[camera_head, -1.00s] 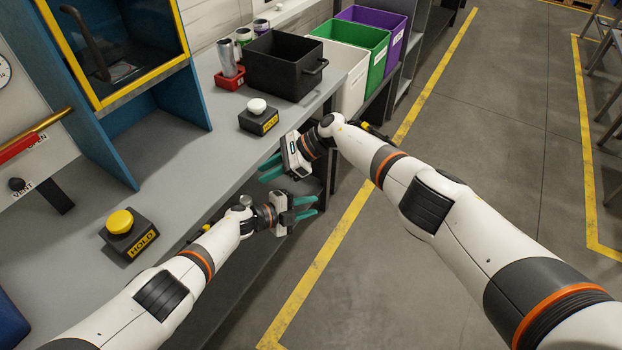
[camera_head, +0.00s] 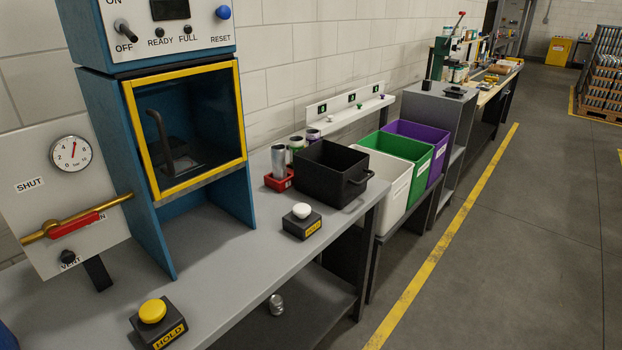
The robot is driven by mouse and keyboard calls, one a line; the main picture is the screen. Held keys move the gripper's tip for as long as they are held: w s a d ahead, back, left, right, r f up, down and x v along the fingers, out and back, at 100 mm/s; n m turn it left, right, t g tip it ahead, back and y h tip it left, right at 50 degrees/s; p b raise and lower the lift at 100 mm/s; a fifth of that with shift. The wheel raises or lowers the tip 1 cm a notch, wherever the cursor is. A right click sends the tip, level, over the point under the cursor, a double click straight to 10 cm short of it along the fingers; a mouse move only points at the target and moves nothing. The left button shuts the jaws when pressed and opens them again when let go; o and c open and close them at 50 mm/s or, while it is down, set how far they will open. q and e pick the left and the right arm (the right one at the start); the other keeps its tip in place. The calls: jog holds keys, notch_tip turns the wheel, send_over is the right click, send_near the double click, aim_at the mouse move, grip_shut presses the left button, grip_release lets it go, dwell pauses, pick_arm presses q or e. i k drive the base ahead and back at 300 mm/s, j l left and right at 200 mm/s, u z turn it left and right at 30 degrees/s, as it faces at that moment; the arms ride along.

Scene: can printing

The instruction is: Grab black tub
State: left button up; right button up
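The black tub (camera_head: 330,180) is an open square bin with a handle on its right side. It stands on the grey bench (camera_head: 235,262) near its far right end. Its inside is mostly dark, and I cannot tell whether anything lies in it. Neither of my grippers shows in the current head view.
A red holder (camera_head: 279,182) with silver cans is left of the tub. A white-button HOLD box (camera_head: 302,222) is in front of it, and a yellow-button HOLD box (camera_head: 158,324) is nearer. White (camera_head: 394,203), green (camera_head: 420,178) and purple (camera_head: 441,153) bins stand right. A blue cabinet (camera_head: 103,170) is left.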

aim_at(334, 174)
jog(key=i+l+u, duration=0.35)
jog(key=l+u, duration=0.4)
jog(key=i+l, duration=0.15)
jog(key=l, duration=0.3)
jog(key=i+l+u, duration=0.15)
jog(key=l, duration=0.35)
jog(key=i+l, duration=0.15)
jog(key=l, duration=0.35)
jog(key=i+l+u, duration=0.1)
jog(key=l, duration=0.35)
jog(key=i+l+u, duration=0.1)
jog(key=l, duration=0.4)
jog(key=i+l, duration=0.15)
jog(key=l, duration=0.35)
jog(key=i+u, duration=0.05)
